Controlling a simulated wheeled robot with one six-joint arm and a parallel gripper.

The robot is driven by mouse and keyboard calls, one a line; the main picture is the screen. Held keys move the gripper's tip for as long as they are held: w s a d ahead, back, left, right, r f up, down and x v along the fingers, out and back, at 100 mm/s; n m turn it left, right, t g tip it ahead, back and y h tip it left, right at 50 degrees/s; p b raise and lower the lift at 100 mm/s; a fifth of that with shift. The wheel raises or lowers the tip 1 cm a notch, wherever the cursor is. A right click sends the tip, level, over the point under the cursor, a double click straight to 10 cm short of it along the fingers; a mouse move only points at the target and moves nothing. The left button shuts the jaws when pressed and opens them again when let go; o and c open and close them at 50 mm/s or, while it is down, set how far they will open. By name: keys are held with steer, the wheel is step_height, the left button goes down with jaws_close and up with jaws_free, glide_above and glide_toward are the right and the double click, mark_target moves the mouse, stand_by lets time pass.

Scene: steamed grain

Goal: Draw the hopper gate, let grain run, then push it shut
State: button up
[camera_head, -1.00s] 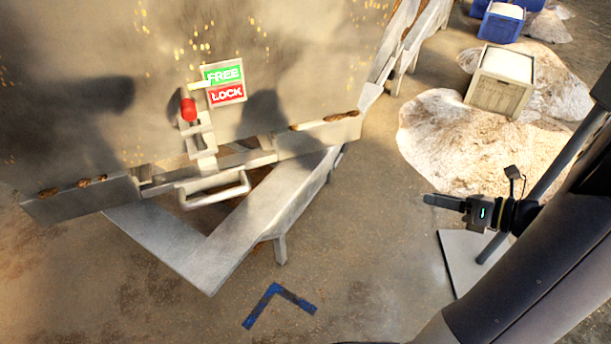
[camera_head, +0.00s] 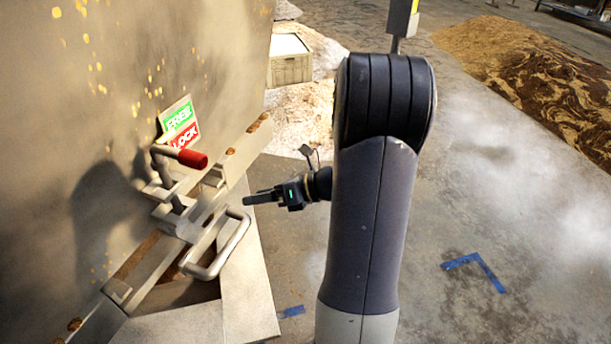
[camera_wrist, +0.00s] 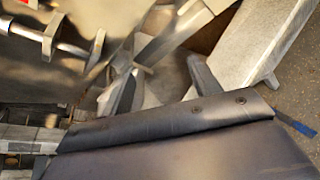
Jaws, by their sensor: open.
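The tan hopper (camera_head: 70,130) fills the left of the head view. On its front is a latch with a red knob (camera_head: 192,158), beside a green FREE and red LOCK sign (camera_head: 180,124). Below the latch, a pale U-shaped gate handle (camera_head: 232,248) sticks out from the gate rail. I cannot tell how far the gate is drawn, and no running grain shows. My gripper (camera_head: 252,197) is open and empty, pointing left towards the hopper, apart from the handle.
A pale metal chute (camera_head: 250,290) lies under the gate. A crate (camera_head: 290,62) stands by a pale heap (camera_head: 300,115) behind. A brown heap (camera_head: 530,70) and a post (camera_head: 403,18) are at the back. Open floor with blue tape (camera_head: 475,262) lies right.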

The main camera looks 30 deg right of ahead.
steer(key=shift+w+a+f, duration=0.2)
steer(key=shift+a, duration=0.45)
jaws_close()
steer(key=c, duration=1.2)
jaws_free()
steer(key=shift+c, duration=0.2)
steer(key=o, duration=1.2)
steer(key=shift+o, duration=0.2)
